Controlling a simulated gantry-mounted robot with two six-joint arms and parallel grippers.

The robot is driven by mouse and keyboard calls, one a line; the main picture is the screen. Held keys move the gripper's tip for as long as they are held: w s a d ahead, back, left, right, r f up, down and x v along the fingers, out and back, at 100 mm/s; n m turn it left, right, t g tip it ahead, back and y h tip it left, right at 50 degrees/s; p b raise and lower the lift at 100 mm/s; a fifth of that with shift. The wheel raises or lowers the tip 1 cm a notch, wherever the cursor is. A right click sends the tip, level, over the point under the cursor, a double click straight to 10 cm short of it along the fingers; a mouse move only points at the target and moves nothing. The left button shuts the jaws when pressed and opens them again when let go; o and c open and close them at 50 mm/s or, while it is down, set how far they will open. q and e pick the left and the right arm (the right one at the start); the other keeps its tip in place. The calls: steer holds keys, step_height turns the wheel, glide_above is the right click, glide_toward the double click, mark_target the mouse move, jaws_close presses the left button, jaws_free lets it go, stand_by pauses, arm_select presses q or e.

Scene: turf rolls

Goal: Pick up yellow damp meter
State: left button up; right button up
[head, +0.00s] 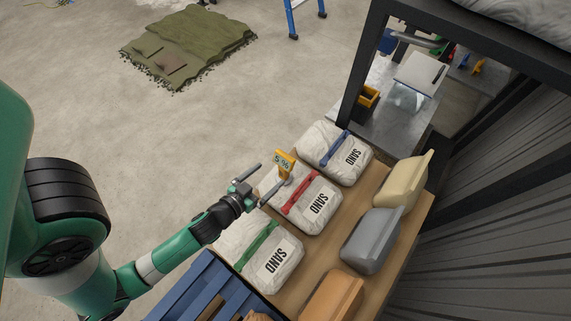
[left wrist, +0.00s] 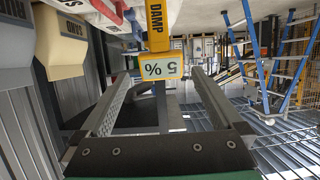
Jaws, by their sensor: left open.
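The yellow damp meter (head: 284,162) stands out of the middle sand bag (head: 314,203), the one with the red strip, in the head view. In the left wrist view the damp meter (left wrist: 158,58) shows "DAMP" and a "5 %" display, upside down. My left gripper (head: 262,180) is open, its two fingers spread at the meter's near side. In the left wrist view the meter's display end lies between and beyond the fingertips of my left gripper (left wrist: 168,72), and I see no contact. My right gripper is not in view.
Sand bags with a green strip (head: 267,256) and a blue strip (head: 338,150) lie on either side on the wooden table (head: 411,222). Grey (head: 370,241), cream (head: 402,186) and orange (head: 331,297) bins line its right side. A blue crate (head: 203,292) is near.

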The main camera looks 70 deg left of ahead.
mark_target(281, 165)
arm_select(q)
steer(key=x, duration=0.4)
steer(key=shift+w, duration=0.1)
steer(key=b+x, duration=0.1)
steer(key=x, duration=0.3)
steer(key=shift+w+a+f, duration=0.1)
steer(key=shift+w+a, duration=0.25)
steer(key=shift+w, duration=0.1)
steer(key=shift+s, duration=0.1)
steer(key=shift+c, duration=0.6)
steer(key=c, duration=1.2)
steer(key=shift+c, duration=0.2)
